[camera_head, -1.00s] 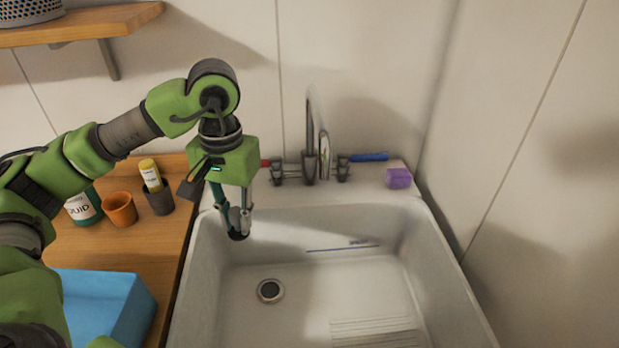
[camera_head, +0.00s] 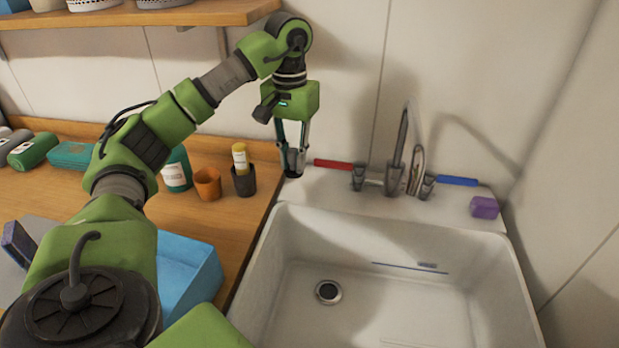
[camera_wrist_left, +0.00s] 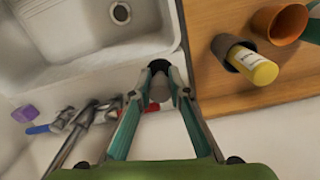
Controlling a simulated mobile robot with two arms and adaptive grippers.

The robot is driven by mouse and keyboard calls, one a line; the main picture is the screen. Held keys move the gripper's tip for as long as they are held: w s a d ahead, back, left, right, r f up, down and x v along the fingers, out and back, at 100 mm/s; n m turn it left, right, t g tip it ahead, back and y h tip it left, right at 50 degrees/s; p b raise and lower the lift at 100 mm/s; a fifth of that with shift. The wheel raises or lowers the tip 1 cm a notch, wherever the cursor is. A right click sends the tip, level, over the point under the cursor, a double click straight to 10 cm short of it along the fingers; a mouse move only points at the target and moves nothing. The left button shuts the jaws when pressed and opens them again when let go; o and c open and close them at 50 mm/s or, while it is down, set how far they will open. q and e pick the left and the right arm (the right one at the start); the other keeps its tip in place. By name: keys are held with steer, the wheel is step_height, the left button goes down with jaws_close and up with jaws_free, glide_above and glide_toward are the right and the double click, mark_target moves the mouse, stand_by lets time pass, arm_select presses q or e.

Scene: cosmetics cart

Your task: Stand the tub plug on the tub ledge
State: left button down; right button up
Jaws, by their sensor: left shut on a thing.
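My left gripper (camera_head: 291,158) points down over the back left corner of the tub ledge (camera_head: 325,186), close to the wooden counter's edge. It is shut on the tub plug, a small dark piece (camera_head: 293,173) at the fingertips. I cannot tell whether the plug touches the ledge. The drain (camera_head: 328,292) in the basin floor is uncovered. My right gripper is out of view.
A purple block (camera_head: 484,207) sits at the ledge's right end. A dark cup (camera_head: 244,181) with a yellow-capped tube and an orange cup (camera_head: 207,184) stand left on the counter.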

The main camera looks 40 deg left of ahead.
arm_select(q)
steer(key=w+f, duration=0.2)
steer(key=w+a+f+p, duration=0.1)
steer(key=w+f, duration=0.1)
steer(key=w+a+f, duration=0.1)
steer(key=w+f, duration=0.1)
steer(key=shift+f, duration=0.3)
step_height(320, 180, down, 2)
steer(key=shift+s+f+p, duration=0.1)
steer(key=shift+f+p, duration=0.1)
steer(key=shift+p, duration=0.45)
steer(key=shift+f, duration=0.25)
steer(key=shift+f, duration=0.1)
steer(key=shift+f, duration=0.1)
steer(key=c, duration=1.9)
jaws_free()
step_height(320, 180, up, 8)
steer(key=b, duration=0.1)
